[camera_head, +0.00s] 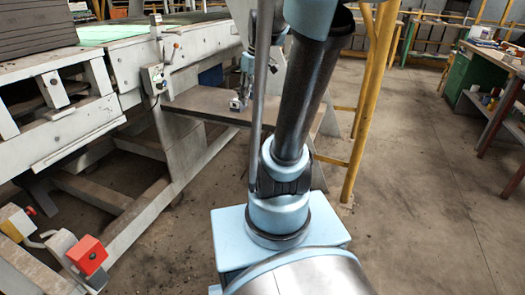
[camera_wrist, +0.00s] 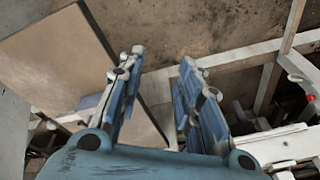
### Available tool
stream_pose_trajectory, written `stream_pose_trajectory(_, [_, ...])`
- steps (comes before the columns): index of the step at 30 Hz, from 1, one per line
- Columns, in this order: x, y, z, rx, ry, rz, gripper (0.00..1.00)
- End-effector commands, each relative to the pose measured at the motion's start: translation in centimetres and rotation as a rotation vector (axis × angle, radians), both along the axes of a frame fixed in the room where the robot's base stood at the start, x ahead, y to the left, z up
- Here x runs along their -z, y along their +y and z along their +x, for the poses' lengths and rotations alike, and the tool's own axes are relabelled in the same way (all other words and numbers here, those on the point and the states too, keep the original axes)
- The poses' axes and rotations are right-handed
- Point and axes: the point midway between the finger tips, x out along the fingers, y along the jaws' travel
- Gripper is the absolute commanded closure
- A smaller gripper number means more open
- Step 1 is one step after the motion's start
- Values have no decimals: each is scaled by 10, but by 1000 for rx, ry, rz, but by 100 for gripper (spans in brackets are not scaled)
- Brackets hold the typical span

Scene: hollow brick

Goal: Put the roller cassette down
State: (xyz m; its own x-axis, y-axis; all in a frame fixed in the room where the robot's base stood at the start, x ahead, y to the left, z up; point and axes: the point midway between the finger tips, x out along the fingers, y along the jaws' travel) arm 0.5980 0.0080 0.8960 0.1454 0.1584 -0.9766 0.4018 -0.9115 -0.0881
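My gripper (camera_wrist: 162,62) is open in the wrist view. In the head view my gripper (camera_head: 240,98) hangs over the brown board (camera_head: 205,103) beside the machine, small and partly behind my arm. I cannot make out a roller cassette for certain. A small blue-grey patch (camera_wrist: 88,102) shows by the left finger near the board's edge in the wrist view; I cannot tell what it is.
A pale machine frame (camera_head: 75,133) fills the left, with a control box (camera_head: 154,77) and a red box (camera_head: 87,254) on it. A yellow post (camera_head: 370,105) stands just right of my arm. A green cabinet and bench (camera_head: 468,75) are far right. The floor at right is clear.

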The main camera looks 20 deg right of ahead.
Motion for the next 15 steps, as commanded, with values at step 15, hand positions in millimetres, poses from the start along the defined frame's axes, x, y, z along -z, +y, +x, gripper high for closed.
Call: stream_pose_trajectory(15, [95,-1,-134,292,-5,-74,68])
